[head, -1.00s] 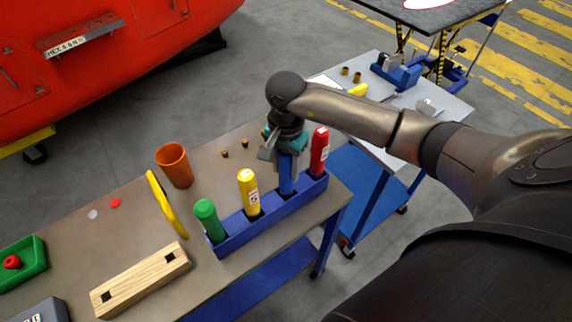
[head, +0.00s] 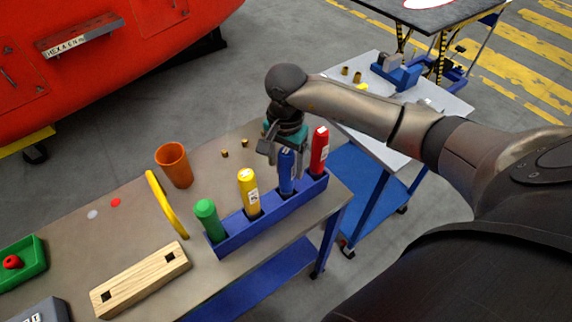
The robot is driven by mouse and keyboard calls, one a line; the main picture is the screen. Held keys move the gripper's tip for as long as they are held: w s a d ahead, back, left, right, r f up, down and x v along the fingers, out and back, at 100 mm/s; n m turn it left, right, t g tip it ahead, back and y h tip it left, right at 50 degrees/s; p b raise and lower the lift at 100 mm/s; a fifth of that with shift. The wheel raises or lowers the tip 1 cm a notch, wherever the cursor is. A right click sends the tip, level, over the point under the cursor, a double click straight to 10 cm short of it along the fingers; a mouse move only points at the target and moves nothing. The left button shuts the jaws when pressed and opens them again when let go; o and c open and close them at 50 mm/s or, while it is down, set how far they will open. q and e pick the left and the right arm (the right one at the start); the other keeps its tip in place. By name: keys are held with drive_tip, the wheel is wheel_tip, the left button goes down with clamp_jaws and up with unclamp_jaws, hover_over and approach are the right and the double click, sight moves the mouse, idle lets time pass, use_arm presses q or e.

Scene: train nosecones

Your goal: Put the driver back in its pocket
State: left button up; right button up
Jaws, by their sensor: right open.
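The blue driver (head: 287,172) stands upright in a pocket of the blue rack (head: 236,240), between the yellow driver (head: 248,191) and the red driver (head: 320,150). The green driver (head: 209,219) stands in the rack's left end. My right gripper (head: 283,162) is open, just behind and above the blue driver's handle, with nothing held. Part of the gripper is hidden behind the handle. My left gripper is not in view.
On the bench are an orange cup (head: 174,165), a yellow curved handle (head: 166,205), a wooden block (head: 141,279) with square holes, a green tray (head: 35,258) and small brass pieces (head: 225,155). A grey side table (head: 385,140) stands at the back right.

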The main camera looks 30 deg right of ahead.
wheel_tip(320, 180, up, 11)
drive_tip(key=shift+f+b, duration=0.1)
drive_tip(key=shift+b, duration=0.45)
